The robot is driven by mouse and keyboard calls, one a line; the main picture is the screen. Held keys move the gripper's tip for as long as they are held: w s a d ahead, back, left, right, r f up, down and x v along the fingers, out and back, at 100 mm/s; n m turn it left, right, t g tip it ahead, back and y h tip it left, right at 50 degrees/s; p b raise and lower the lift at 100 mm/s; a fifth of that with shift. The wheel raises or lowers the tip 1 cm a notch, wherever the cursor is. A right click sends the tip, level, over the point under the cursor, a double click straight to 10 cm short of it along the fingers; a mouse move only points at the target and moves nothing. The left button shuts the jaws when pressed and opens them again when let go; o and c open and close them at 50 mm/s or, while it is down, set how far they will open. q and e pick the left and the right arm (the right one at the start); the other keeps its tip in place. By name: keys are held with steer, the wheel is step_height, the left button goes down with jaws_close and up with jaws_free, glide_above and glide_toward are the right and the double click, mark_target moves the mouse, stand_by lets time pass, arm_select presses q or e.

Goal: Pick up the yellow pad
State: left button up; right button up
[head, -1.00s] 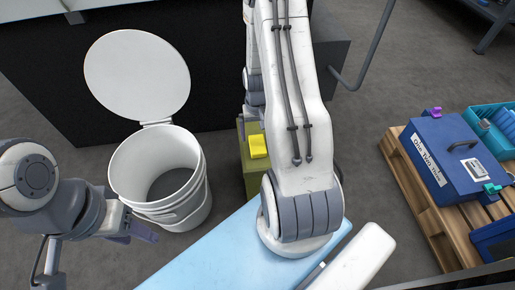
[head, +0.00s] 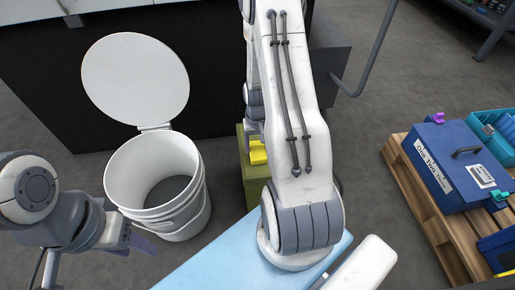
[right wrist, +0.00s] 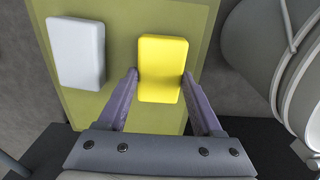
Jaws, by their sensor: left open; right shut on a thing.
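The yellow pad (head: 258,153) is at the top of an olive-green block (head: 257,192), partly hidden behind my right arm in the head view. In the right wrist view the yellow pad (right wrist: 162,62) sits between the two fingers of my right gripper (right wrist: 160,76), which is shut on it. The olive-green surface lies behind the pad; I cannot tell whether the pad still touches it. My left gripper (head: 139,246) is open and empty, in front of the white bucket.
A pale grey pad (right wrist: 76,53) lies on the olive-green surface, left of the yellow pad. A white bucket (head: 180,222) with its lid (head: 135,80) raised stands left of the block. A wooden pallet (head: 428,205) with a blue case (head: 447,170) is at the right.

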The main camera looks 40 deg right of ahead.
mark_target(257, 148)
step_height(257, 148, up, 5)
steer(key=p, duration=0.3)
steer(key=shift+f, duration=0.1)
steer(key=s+d+r+p, duration=0.4)
steer(key=s+d+r, duration=0.2)
steer(key=s+d, duration=0.2)
steer(key=shift+d+p, duration=0.15)
steer(key=shift+p, duration=0.2)
steer(key=shift+s, duration=0.1)
